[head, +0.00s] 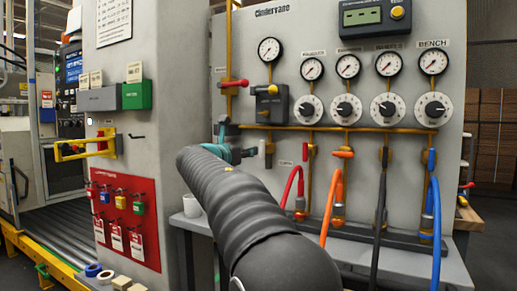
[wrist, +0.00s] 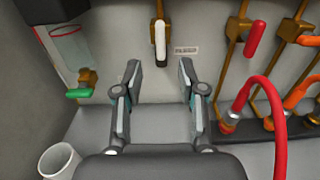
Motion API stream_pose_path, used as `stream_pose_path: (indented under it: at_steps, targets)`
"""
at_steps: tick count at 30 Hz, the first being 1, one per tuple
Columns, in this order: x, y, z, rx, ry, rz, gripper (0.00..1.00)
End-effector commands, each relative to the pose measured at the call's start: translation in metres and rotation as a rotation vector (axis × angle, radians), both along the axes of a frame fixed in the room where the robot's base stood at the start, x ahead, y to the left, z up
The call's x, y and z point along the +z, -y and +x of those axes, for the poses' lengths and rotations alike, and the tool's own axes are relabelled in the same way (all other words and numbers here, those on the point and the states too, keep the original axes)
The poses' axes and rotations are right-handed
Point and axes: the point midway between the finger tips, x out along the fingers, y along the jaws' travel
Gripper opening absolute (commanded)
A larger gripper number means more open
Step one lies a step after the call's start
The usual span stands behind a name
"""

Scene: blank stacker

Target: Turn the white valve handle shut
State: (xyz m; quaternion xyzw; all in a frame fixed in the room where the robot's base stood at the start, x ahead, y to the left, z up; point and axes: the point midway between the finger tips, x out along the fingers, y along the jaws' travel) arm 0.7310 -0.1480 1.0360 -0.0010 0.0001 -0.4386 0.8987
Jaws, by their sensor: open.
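The white valve handle (wrist: 160,42) hangs straight down from a brass valve at the top middle of the wrist view. In the wrist view my gripper (wrist: 159,72) is open and empty, one finger either side of the handle's line. The handle's lower end lies just beyond the fingertips, between them in the picture. I see no contact. My arm hides part of the gripper in the head view.
Right of the white handle are a red handle (wrist: 255,38) and a red hose (wrist: 270,95). A green handle (wrist: 79,93) is on the left. A white cup (wrist: 58,160) stands on the grey shelf below. Gauges and dials line the panel (head: 235,70) above.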

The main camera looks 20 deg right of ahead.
Motion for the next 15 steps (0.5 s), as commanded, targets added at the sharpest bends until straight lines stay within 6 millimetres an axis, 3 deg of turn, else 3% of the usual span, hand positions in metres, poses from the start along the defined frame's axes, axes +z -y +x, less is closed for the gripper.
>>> stream_pose_path:
  at_steps: [6, 15]
  targets:
    - [0.001, 0.034, 0.026, -0.003, -0.001, 0.000, 0.40]
    - [0.000, 0.064, 0.049, -0.001, 0.000, 0.001, 0.40]
